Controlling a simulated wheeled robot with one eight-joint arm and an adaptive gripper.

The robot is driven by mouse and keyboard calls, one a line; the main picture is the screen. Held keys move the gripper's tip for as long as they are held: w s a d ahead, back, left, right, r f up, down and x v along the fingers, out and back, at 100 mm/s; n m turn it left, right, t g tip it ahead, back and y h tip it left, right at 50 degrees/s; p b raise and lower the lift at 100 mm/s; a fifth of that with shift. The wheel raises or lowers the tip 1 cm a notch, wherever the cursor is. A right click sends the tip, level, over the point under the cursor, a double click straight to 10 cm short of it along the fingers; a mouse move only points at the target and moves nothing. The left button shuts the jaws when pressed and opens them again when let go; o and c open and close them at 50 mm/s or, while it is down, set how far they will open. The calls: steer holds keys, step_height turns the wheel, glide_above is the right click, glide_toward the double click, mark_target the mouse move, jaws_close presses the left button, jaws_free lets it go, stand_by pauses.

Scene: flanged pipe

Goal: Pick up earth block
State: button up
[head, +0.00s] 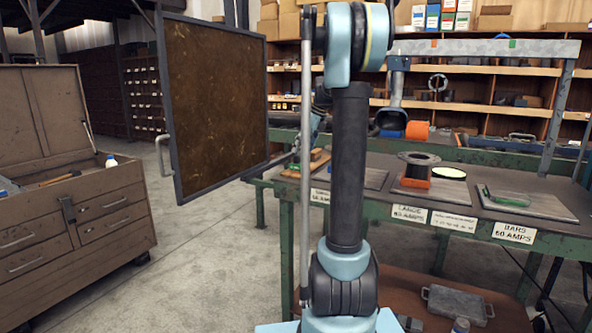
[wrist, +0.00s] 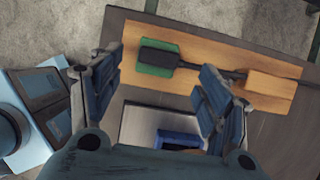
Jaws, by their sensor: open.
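In the wrist view, a wooden board (wrist: 215,62) lies on a dark surface beyond my fingers. On it, a green block with a dark top (wrist: 155,58) joins a lighter wooden block (wrist: 270,90) by a thin dark bar. A blue piece (wrist: 180,140) sits on a grey plate nearer my wrist, partly hidden by my gripper. No label shows which of these is the earth block. My gripper (wrist: 160,70) is open and empty, its fingers apart. The head view shows wooden and green pieces (head: 306,163) at the bench's left end; my arm hides most of my gripper.
The green-framed bench (head: 378,206) carries a dark flanged spool (head: 416,166) and labelled plates. A dark framed panel (head: 213,100) stands left of my arm. A brown tool chest (head: 75,225) is at far left. Open floor lies between chest and bench.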

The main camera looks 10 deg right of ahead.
mark_target(298, 161)
steer(key=shift+x, duration=3.65)
steer(key=shift+c, duration=0.2)
steer(key=c, duration=1.1)
